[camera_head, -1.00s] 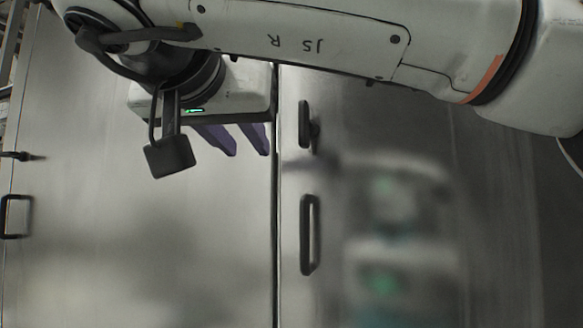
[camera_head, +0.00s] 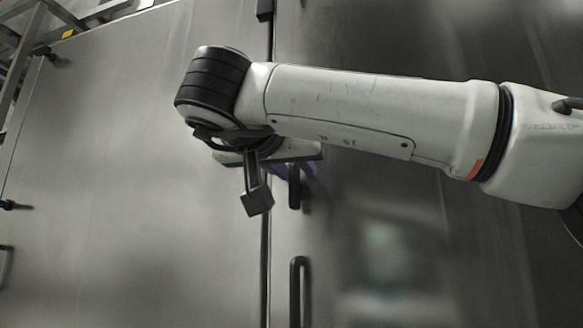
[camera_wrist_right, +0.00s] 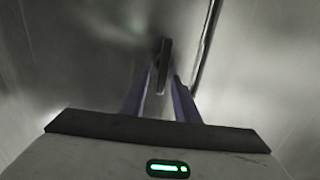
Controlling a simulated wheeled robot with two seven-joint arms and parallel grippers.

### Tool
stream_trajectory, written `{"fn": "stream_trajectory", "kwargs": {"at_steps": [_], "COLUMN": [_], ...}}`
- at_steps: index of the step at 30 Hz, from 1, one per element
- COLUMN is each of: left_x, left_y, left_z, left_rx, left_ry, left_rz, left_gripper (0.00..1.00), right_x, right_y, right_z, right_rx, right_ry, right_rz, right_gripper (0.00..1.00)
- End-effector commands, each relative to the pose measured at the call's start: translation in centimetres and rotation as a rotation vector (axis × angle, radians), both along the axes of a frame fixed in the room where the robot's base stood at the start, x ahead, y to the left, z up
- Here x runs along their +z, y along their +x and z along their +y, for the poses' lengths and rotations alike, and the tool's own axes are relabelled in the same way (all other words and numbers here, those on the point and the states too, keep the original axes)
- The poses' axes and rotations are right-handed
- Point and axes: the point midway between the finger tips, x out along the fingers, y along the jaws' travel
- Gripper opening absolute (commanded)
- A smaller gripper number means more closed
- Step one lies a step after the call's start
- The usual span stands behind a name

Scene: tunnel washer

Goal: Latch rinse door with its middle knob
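The middle knob (camera_head: 294,187) is a short dark upright bar on the right-hand door panel, just right of the vertical seam. My right gripper (camera_head: 300,172) is at this knob, and its wrist and body hide part of the fingers. In the right wrist view, the two purple fingers of my gripper (camera_wrist_right: 163,82) are apart, with the knob (camera_wrist_right: 164,58) between their tips. A gap shows on the right of the knob; contact on the left cannot be told. My left gripper is not in view.
A long dark handle (camera_head: 299,290) is below the knob, and a dark fitting (camera_head: 265,10) is at the top of the seam. The left door panel (camera_head: 110,150) is broad and bare. Metal rails (camera_head: 25,60) stand at the upper left.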

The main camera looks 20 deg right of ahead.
Motion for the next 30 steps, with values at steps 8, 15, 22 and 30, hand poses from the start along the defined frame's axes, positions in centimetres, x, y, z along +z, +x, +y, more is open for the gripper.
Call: {"fn": "stream_trajectory", "kwargs": {"at_steps": [8,15,22,30], "left_x": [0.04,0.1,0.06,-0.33], "left_y": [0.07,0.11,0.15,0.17], "left_z": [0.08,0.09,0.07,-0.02], "left_rx": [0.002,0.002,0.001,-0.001], "left_ry": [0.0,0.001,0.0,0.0], "left_rz": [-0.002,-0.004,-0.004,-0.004], "left_gripper": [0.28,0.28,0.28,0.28], "right_x": [-0.02,-0.03,-0.08,-0.25], "right_y": [0.1,0.08,0.05,-0.11], "right_z": [-0.05,-0.02,-0.07,-0.38], "right_rx": [0.001,0.001,0.001,0.001], "right_ry": [0.0,0.001,0.016,0.124], "right_rz": [0.0,0.001,-0.01,-0.081], "right_gripper": [0.25,0.0,0.0,0.0]}}
